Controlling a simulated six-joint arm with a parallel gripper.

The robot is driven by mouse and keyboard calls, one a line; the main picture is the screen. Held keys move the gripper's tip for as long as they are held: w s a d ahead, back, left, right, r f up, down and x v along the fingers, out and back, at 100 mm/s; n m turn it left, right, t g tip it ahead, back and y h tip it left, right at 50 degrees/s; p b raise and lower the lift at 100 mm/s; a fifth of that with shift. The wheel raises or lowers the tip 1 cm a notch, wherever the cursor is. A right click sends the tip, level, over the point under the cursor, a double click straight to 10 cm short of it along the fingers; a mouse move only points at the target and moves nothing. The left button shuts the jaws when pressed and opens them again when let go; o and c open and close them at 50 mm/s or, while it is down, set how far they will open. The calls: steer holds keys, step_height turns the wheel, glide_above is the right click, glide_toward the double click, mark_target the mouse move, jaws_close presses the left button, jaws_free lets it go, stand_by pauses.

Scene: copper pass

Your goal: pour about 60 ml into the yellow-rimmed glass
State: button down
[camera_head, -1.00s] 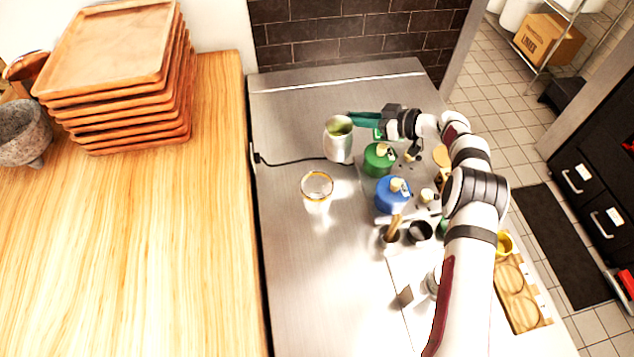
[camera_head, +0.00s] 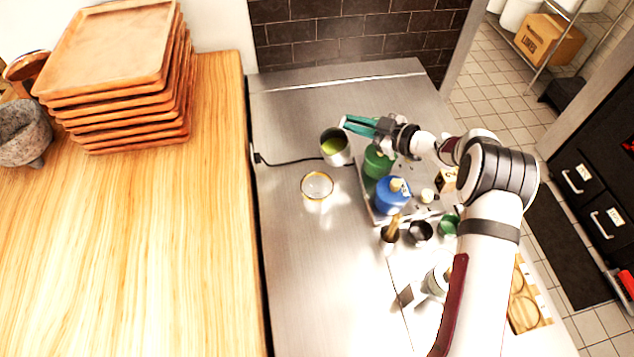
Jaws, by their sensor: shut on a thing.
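The yellow-rimmed glass (camera_head: 317,186) stands on the steel counter, clear, with no liquid that I can make out in it. A metal jug (camera_head: 338,153) with green liquid inside is behind the glass and slightly to its right. Its mouth is tipped toward the camera. My gripper (camera_head: 352,124) has teal fingers and is shut on the jug at its upper right side; the exact grip point is hard to see. The jug's rim is apart from the glass in the picture, and no stream shows between them.
A green canister (camera_head: 377,165) and a blue canister (camera_head: 391,197) stand right of the jug and glass. A black cable (camera_head: 290,161) runs behind the glass. Small cups (camera_head: 420,231) stand front right. The steel counter (camera_head: 310,270) in front of the glass is clear.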

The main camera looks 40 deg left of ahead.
steer(key=shift+s+d+n+t, duration=0.25)
steer(key=shift+s+n, duration=0.35)
steer(key=shift+s, duration=0.3)
steer(key=shift+s+r+n+t+y, duration=0.3)
steer(key=shift+s+r+n+t, duration=0.1)
steer(key=shift+s+r, duration=0.1)
steer(key=r, duration=0.1)
steer(key=s+r+n, duration=0.1)
steer(key=r, duration=0.1)
steer(key=shift+s+d+n+y, duration=0.2)
steer(key=shift+s+n+y, duration=0.1)
steer(key=shift+s+y, duration=0.1)
steer(key=shift+s+d+r+n+t+y, duration=0.1)
steer(key=shift+s+n+t+y, duration=0.2)
steer(key=shift+s+n+t, duration=0.25)
steer(key=shift+n, duration=0.25)
steer(key=shift+s+d+r+n+y+b, duration=0.15)
steer(key=shift+s+r+n+y+b, duration=0.25)
steer(key=shift+n, duration=0.2)
steer(key=shift+s+r, duration=0.2)
steer(key=shift+s, duration=0.05)
steer(key=shift+s+d+r+n+y+b, duration=0.15)
steer(key=shift+s+r+n+y+b, duration=0.35)
steer(key=shift+n, duration=0.4)
